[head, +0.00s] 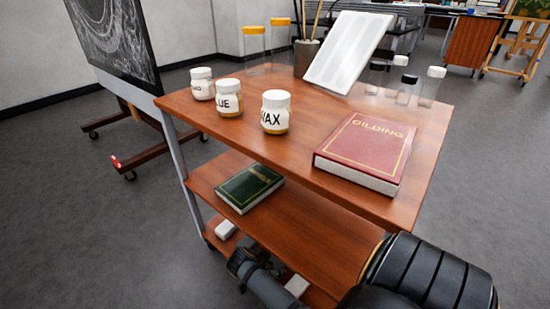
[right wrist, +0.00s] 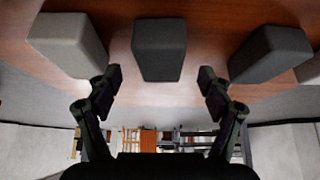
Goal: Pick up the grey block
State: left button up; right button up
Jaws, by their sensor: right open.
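In the right wrist view a mid-grey block (right wrist: 160,50) lies on a brown wooden surface, straight ahead of my right gripper (right wrist: 160,80). The gripper is open and empty. Its two fingertips are apart, one toward each side of this block, and the block's near end lies about level with them in the picture. I cannot tell how deep the block is between them. In the head view my right gripper (head: 245,264) is low beside the cart's bottom shelf. The grey block cannot be made out there, hidden by my arm. My left gripper is not in view.
The cart's middle shelf (head: 300,225), with a green book (head: 249,187), is above. Jars and a red book (head: 366,150) stand on top.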

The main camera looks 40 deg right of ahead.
jog(key=b+x, duration=0.1)
jog(key=x, duration=0.2)
jog(key=shift+f, duration=0.15)
jog(key=c, duration=1.1)
jog(key=shift+o, duration=0.2)
jog(key=shift+r, duration=0.2)
